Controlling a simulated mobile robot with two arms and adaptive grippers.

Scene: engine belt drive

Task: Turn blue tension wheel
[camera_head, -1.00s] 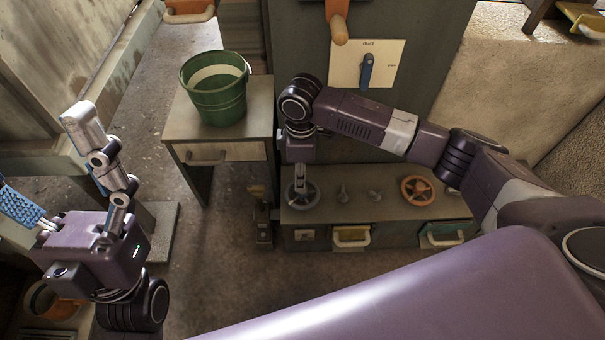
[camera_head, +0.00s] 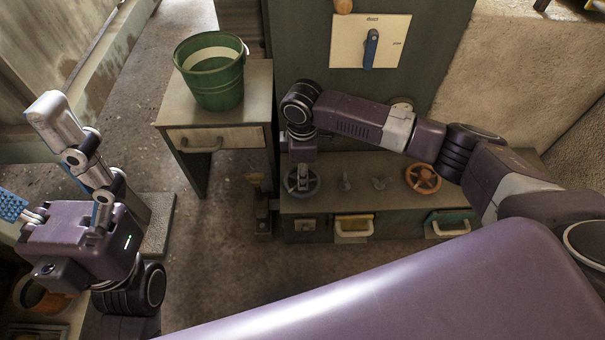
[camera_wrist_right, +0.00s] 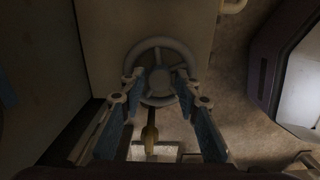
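The tension wheel (camera_head: 303,184), dull grey-blue with a round rim, sits at the left end of the low bench. My right gripper (camera_head: 301,186) points down over it and hides part of it. In the right wrist view the wheel (camera_wrist_right: 160,46) looks pale grey, with a hub and spokes. There my right gripper (camera_wrist_right: 163,88) is open, its two blue-padded fingers apart on either side of the wheel's near part. Whether they touch the rim cannot be told. My left gripper (camera_head: 32,160) is open and empty at the far left, away from the wheel.
A green bucket (camera_head: 215,85) stands on a small table (camera_head: 172,113) to the left. A panel with a blue lever (camera_head: 370,48) is behind.

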